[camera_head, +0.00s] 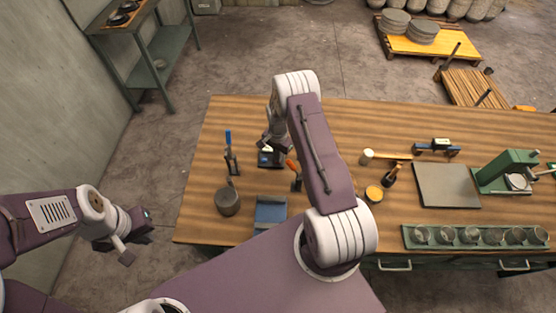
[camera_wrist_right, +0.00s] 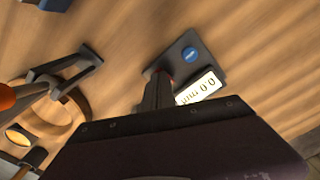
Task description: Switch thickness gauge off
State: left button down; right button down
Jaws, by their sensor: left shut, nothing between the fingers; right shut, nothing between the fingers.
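The thickness gauge (camera_wrist_right: 212,62) is a small dark box with a round blue button (camera_wrist_right: 190,55) and a white display (camera_wrist_right: 198,88). The display appears upside down and reads about 0.0 mm. In the head view the gauge (camera_head: 265,161) lies on the wooden bench, partly hidden by my right gripper (camera_head: 268,146). My right gripper is shut, and in the right wrist view its dark fingers (camera_wrist_right: 157,84) are over the gauge's edge, beside the button and display. Whether they touch it, I cannot tell. My left gripper (camera_head: 128,248) is shut and empty, off the bench's left end.
A grey plate (camera_head: 447,185), a green press (camera_head: 505,170) and a rack of cups (camera_head: 475,237) stand right.

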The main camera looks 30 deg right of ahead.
jog(key=shift+f, duration=0.25)
jog(key=shift+r+p, duration=2.15)
jog(key=shift+r, duration=1.4)
